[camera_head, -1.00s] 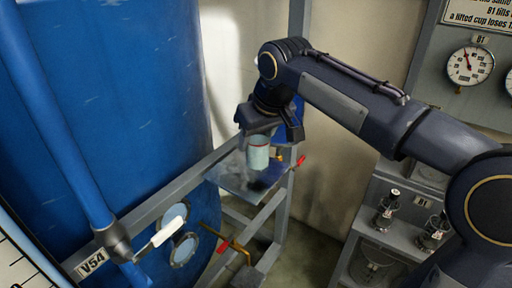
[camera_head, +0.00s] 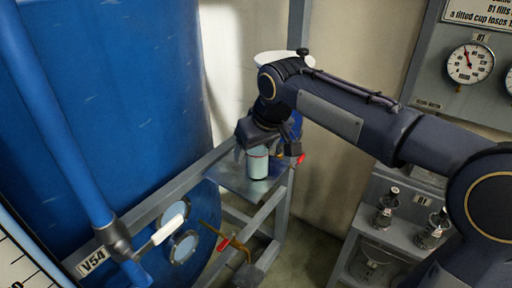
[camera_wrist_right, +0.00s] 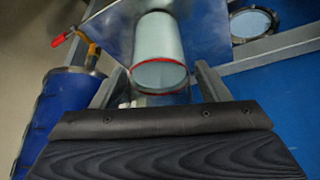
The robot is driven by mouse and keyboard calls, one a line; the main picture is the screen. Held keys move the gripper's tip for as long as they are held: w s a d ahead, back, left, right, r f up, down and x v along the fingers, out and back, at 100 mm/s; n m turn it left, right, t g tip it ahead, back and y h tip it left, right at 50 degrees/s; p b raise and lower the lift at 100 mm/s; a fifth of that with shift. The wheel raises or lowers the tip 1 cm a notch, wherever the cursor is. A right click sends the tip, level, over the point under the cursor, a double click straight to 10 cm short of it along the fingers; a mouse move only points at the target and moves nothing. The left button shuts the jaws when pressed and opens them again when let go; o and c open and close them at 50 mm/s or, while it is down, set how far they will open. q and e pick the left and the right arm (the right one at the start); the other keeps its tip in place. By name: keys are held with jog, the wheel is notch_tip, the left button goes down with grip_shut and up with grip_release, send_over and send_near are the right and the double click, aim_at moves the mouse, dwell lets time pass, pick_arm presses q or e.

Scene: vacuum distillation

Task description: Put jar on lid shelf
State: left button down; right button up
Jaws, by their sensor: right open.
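The jar (camera_head: 258,166) is a pale, cylindrical vessel with a red line near its upper rim. It stands upright on the small grey metal shelf (camera_head: 229,178) beside the blue tank. My right gripper (camera_head: 262,150) is above the jar, open, with its fingers on either side of the jar's top. In the right wrist view the jar (camera_wrist_right: 160,52) lies between and beyond the spread fingertips (camera_wrist_right: 158,82), with visible gaps on both sides. The gripper hides part of the jar's top in the head view. My left gripper is not in view.
A large blue tank (camera_head: 110,90) fills the left. Grey frame rails (camera_head: 160,203) run below the shelf, with a red-handled valve (camera_head: 225,244) near them. A red-tipped fitting (camera_head: 300,159) is close right of the shelf. A gauge panel (camera_head: 440,90) stands at right.

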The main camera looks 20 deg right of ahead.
jog(key=shift+r, duration=0.15)
jog(key=v, duration=1.2)
jog(key=s+d+f+m+y, duration=0.1)
jog(key=s+f+m, duration=0.1)
jog(key=s+f, duration=0.8)
jog(key=s+d+f+m+t+y, duration=0.1)
jog(key=s+d+f+m, duration=0.1)
jog(key=s+f, duration=0.9)
notch_tip(320, 180, down, 3)
jog(key=shift+f+m+y, duration=0.1)
jog(key=shift+m+y, duration=0.2)
jog(key=shift+m, duration=0.1)
jog(key=shift+s, duration=0.1)
